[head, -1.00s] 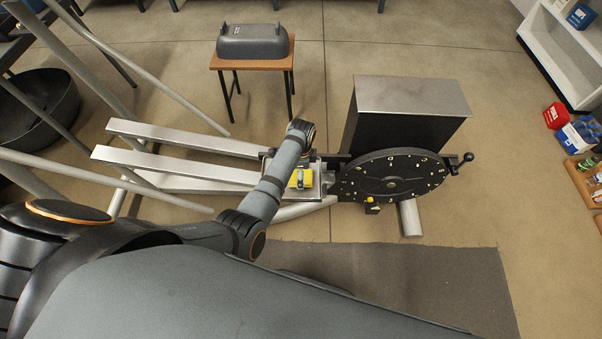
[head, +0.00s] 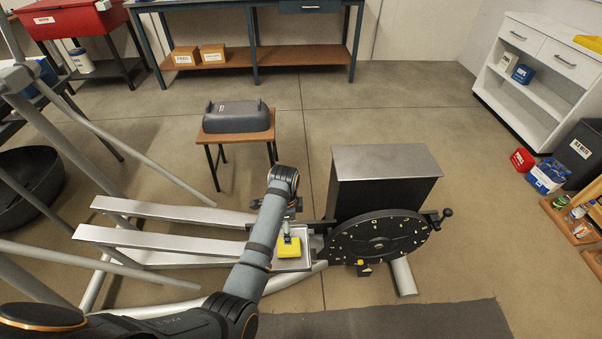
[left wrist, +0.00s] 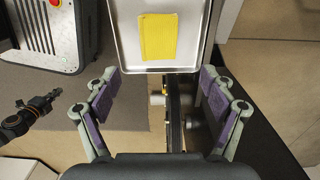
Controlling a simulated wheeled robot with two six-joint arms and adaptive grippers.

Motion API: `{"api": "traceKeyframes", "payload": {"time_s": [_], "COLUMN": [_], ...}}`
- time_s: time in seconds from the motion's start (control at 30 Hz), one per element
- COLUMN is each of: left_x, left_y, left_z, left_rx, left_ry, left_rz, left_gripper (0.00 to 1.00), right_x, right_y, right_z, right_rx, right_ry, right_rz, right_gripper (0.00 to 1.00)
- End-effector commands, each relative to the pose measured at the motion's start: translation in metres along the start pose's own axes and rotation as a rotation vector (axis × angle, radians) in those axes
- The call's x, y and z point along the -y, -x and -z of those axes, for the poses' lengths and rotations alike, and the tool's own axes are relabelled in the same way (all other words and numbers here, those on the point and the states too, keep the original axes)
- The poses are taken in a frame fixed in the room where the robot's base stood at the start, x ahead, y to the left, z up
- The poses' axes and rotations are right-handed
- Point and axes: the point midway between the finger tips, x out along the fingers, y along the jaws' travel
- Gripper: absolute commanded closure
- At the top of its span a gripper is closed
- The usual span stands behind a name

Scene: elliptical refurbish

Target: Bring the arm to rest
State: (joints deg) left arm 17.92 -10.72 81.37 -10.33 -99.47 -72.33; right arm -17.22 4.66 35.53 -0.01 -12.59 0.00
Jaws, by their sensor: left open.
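My left arm (head: 262,245) comes in from the bottom left in the head view and reaches over the silver tray. Its gripper points down at the arm's far end and is largely hidden there. In the left wrist view my left gripper (left wrist: 158,88) is open, with its two padded fingers wide apart and nothing between them. A folded yellow cloth (left wrist: 158,36) lies on the tray (left wrist: 187,62) at the top, beyond the fingers; the head view shows the same yellow cloth (head: 289,248). My right gripper is not in view.
The elliptical frame's rails (head: 160,244) and black disc (head: 378,240) flank the tray. A small wooden stool (head: 240,138) bearing a grey cover (head: 236,117) stands behind. A white shelf unit (head: 537,85) is at right. Bare floor lies between stool and workbench (head: 225,60).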

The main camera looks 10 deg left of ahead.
Motion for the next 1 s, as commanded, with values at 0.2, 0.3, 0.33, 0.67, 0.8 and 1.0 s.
{"api": "traceKeyframes", "payload": {"time_s": [0.2, 0.3, 0.33, 0.67, 0.8, 1.0], "left_x": [-0.006, -0.026, -0.035, -0.110, -0.133, -0.159], "left_y": [-0.004, -0.012, -0.013, 0.018, 0.038, 0.064], "left_z": [-0.011, -0.044, -0.056, -0.127, -0.138, -0.144], "left_rx": [0.001, -0.001, -0.004, -0.090, -0.136, -0.202], "left_ry": [0.060, 0.260, 0.337, 0.899, 1.031, 1.172], "left_rz": [0.011, 0.054, 0.074, 0.226, 0.257, 0.279], "left_gripper": [0.17, 0.17, 0.17, 0.17, 0.17, 0.17], "right_x": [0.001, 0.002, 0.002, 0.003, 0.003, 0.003], "right_y": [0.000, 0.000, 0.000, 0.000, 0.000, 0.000], "right_z": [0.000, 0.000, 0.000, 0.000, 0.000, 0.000], "right_rx": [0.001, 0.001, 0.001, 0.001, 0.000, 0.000], "right_ry": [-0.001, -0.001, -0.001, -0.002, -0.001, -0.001], "right_rz": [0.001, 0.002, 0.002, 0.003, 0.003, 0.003], "right_gripper": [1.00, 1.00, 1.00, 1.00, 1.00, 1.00]}}
